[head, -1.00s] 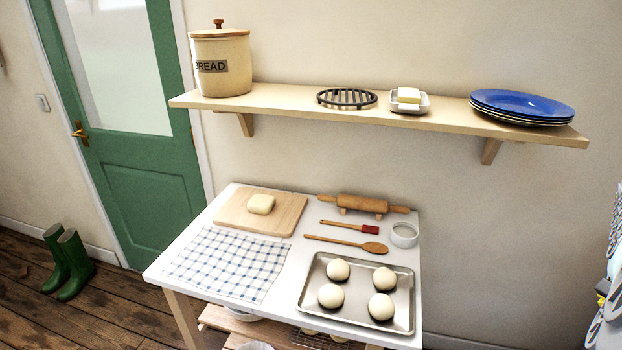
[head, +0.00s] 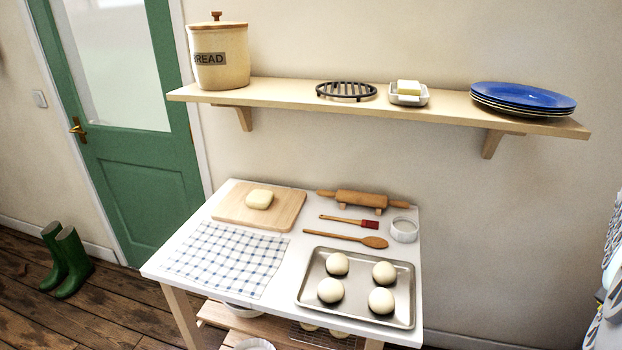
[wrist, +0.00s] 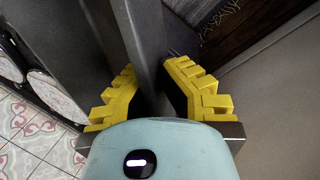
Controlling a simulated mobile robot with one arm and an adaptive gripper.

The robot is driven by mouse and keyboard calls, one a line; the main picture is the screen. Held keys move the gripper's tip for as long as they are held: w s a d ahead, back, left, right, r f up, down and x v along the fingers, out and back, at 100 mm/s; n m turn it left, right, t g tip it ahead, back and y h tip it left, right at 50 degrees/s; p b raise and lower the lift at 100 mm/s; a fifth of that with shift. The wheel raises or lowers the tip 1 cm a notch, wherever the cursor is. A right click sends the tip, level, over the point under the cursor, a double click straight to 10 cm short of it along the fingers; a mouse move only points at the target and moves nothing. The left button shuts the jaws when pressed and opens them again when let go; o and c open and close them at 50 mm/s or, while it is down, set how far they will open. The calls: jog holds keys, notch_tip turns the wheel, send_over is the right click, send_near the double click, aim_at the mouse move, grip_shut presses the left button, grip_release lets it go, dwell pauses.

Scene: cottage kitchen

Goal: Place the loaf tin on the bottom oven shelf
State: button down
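My gripper (wrist: 155,70) shows in the wrist view, with its two yellow stepped fingers apart. A dark grey bar or edge (wrist: 147,35) runs between them. I cannot tell whether the fingers press on it, or whether it belongs to the loaf tin, the oven or something else. No loaf tin or oven shelf can be made out for certain in either view. In the head view only a blurred piece of my arm shows at the right edge.
A white table (head: 215,290) holds a baking tray (head: 345,312) with several dough balls, a checked cloth (head: 228,260), a board (head: 285,208) and utensils. A wall shelf (head: 290,95) above bears a bread crock (head: 220,68) and plates (head: 522,97). Patterned tiles (wrist: 25,140) show in the wrist view.

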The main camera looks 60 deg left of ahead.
jog(key=shift+s+f, duration=0.1)
jog(key=shift+f, duration=0.35)
jog(key=shift+s+a+f+b, duration=0.1)
jog(key=shift+f+b, duration=0.1)
jog(key=shift+b, duration=0.15)
